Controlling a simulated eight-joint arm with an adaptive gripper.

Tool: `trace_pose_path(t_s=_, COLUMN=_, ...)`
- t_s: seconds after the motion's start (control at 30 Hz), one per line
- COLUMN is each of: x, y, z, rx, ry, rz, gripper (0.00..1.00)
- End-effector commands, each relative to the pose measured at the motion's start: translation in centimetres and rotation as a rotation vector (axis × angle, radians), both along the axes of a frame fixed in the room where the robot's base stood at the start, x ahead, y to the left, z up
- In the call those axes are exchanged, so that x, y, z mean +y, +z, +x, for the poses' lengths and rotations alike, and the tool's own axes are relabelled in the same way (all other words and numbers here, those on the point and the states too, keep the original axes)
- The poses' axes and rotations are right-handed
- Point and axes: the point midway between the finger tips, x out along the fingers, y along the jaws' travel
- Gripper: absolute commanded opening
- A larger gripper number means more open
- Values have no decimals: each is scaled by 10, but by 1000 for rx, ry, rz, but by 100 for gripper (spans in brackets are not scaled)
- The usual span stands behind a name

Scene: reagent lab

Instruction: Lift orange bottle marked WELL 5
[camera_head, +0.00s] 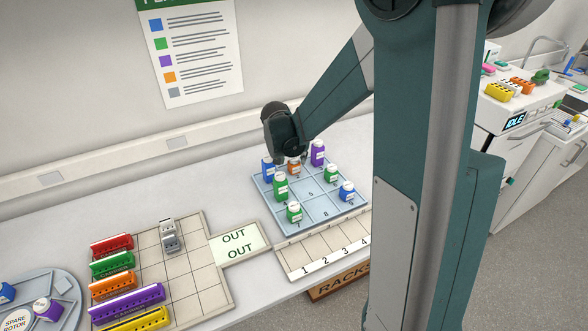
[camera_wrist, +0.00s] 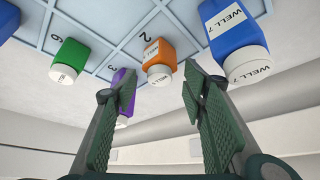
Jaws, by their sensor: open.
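The orange bottle (camera_head: 293,168) with a white cap stands upright in the back row of the blue numbered tray (camera_head: 311,190), partly hidden below my gripper in the head view. In the wrist view the orange bottle (camera_wrist: 156,48) is beside the tray number 2; its label is too small to read. My gripper (camera_wrist: 160,88) is open and empty. Its two green padded fingers lie to either side of the orange bottle in the picture, with their tips short of it. In the head view my gripper (camera_head: 302,157) hangs just over the bottle; its fingertips are hard to make out.
A blue bottle marked WELL 7 (camera_wrist: 235,32) and a purple bottle (camera_head: 318,153) flank the orange one. Green bottles (camera_head: 280,187) and another blue bottle (camera_head: 347,191) share the tray. Coloured racks (camera_head: 126,301) lie at left. The tray's middle cell is bare.

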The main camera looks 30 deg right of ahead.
Motion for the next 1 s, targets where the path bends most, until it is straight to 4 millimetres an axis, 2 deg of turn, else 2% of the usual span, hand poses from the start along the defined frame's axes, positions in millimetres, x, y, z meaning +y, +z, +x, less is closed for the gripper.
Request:
trace_pose_path(t_s=0.1, x=-5, y=-12, z=4, rx=0, ry=-1, rz=0, gripper=42)
trace_pose_path(t_s=0.3, x=-9, y=-21, z=8, rx=0, ry=-1, rz=0, gripper=42)
trace_pose_path(t_s=0.9, x=-9, y=-22, z=9, rx=0, ry=0, rz=0, gripper=42)
trace_pose_path(t_s=1.0, x=-9, y=-22, z=8, rx=0, ry=0, rz=0, gripper=30)
